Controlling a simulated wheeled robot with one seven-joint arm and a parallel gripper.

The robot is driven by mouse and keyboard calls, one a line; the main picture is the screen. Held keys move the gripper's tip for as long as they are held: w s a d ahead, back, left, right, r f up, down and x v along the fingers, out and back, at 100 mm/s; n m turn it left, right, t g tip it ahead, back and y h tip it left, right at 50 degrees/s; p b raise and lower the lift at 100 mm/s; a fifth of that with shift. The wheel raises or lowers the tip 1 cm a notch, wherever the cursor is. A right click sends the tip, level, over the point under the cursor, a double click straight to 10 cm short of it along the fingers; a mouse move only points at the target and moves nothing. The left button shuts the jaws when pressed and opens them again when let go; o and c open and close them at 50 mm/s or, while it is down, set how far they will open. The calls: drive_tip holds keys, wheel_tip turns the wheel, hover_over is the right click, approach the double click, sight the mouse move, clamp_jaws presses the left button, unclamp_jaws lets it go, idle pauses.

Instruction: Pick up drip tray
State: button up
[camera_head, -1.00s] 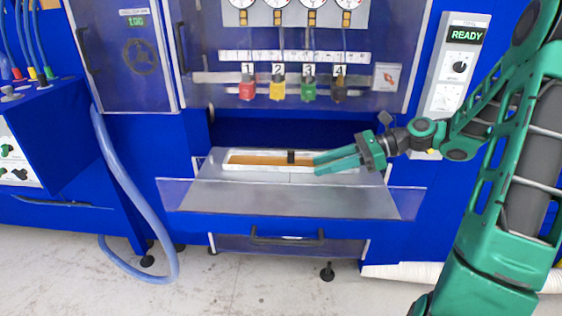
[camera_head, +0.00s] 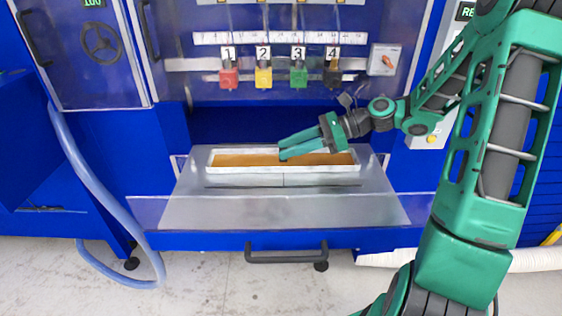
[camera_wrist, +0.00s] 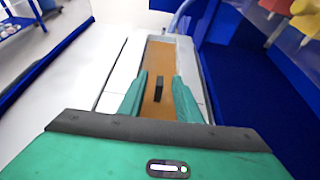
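The drip tray (camera_head: 235,181) is a long, shallow, white-rimmed tray with a brown inside, lying flat on the grey shelf of the blue machine. My gripper (camera_head: 282,149) reaches in from the right over the tray's middle. In the wrist view, the tray (camera_wrist: 161,52) runs away from me. A small black upright handle (camera_wrist: 159,89) stands along its middle. The two green fingers of my gripper (camera_wrist: 160,77) are open, one on each side of the handle, with gaps showing.
The grey shelf (camera_head: 290,208) has free room in front of the tray. A clear guard edge and a dark drawer handle (camera_head: 287,254) lie below it. Red, yellow, green and dark numbered valves (camera_head: 264,77) hang above. A blue hose (camera_head: 88,175) hangs at left.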

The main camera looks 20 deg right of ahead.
sight(270, 162)
drive_tip(key=shift+x, duration=3.05)
clamp_jaws()
